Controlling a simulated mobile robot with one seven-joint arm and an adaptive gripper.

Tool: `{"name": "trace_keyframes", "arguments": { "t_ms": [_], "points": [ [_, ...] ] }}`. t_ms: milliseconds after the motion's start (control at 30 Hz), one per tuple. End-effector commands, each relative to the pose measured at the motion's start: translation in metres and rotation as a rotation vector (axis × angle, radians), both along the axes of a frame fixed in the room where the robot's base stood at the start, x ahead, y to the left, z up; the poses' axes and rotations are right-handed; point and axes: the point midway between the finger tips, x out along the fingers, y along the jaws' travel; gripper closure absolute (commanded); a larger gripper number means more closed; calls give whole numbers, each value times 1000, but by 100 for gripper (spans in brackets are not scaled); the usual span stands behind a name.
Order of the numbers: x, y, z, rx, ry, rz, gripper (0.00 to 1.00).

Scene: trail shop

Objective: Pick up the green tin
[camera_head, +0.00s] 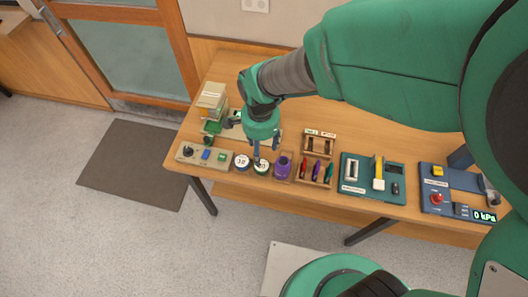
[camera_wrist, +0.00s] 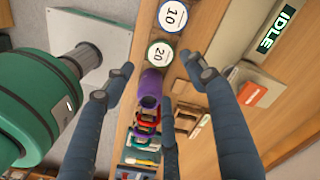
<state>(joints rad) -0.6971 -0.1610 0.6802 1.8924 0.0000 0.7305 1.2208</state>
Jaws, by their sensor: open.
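The green tin (camera_head: 261,168) is a short round tin with a white lid marked 20 and a green rim. It stands near the front edge of the wooden table (camera_head: 240,187). In the wrist view its lid (camera_wrist: 160,53) shows between and a little beyond the spread fingers. My gripper (camera_head: 257,155) points down close over the tin and partly covers it in the head view. In the wrist view my gripper (camera_wrist: 158,75) is open, its fingers apart with nothing held. I cannot tell the exact height above the lid.
A blue-rimmed tin (camera_head: 241,161) marked 10 stands close left of the green tin. A purple object (camera_head: 283,166) stands close right. A control panel (camera_head: 205,155) is further left. A wooden rack (camera_head: 318,160) and a teal tray (camera_head: 350,188) are further right.

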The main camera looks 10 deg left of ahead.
Motion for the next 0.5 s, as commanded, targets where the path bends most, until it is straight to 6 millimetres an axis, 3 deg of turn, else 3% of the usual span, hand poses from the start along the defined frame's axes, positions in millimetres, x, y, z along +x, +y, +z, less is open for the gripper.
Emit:
{"name": "trace_keyframes", "arguments": {
  "t_ms": [300,500],
  "points": [
    [0,0,-50,-1,2,0,44],
    [0,0,-64,-1,1,0,44]
  ]
}}
